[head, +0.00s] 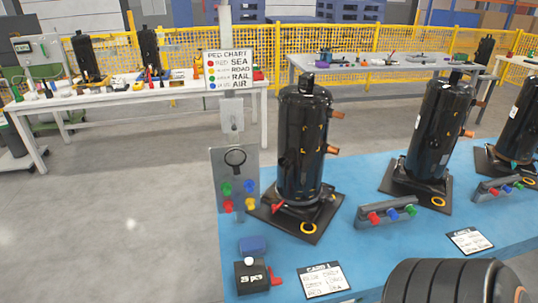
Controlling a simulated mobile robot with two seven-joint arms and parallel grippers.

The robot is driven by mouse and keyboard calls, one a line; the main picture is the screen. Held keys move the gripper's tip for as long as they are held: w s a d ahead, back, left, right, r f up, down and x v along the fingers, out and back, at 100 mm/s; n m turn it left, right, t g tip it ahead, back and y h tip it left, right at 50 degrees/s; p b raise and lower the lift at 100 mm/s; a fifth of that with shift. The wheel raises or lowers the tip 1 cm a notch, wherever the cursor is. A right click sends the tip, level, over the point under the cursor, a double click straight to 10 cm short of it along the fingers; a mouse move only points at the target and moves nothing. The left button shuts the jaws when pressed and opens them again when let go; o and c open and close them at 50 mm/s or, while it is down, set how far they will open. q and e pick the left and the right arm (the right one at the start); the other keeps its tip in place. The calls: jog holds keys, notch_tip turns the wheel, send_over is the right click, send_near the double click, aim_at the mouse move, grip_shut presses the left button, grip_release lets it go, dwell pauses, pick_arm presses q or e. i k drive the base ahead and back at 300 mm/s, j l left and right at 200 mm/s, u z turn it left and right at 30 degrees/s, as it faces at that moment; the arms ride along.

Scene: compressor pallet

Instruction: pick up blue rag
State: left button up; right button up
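A small dark blue folded piece (253,244), which looks like the blue rag, lies near the left front corner of the blue pallet top (345,240). It is just behind a black box (252,278) with white lettering and a red part at its side. Whether the rag touches the box cannot be told. Neither of my grippers shows in the head view. A dark ribbed part (440,282) at the bottom right may be my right arm, but no fingers are seen on it.
Black compressors (303,145) stand on the pallet on dark base plates. A grey panel (234,178) with coloured knobs stands left of the nearest one. A white card (324,281) lies right of the box. Floor (110,220) at left is clear; workbenches (130,98) stand behind.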

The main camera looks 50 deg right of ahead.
aim_at(254, 244)
jog(key=i+j+z, duration=0.15)
jog(key=z, duration=0.2)
jog(key=i+j+z, duration=0.15)
jog(key=z, duration=0.2)
jog(key=i+j+z, duration=0.1)
jog(key=j+z, duration=0.25)
jog(key=l, duration=0.1)
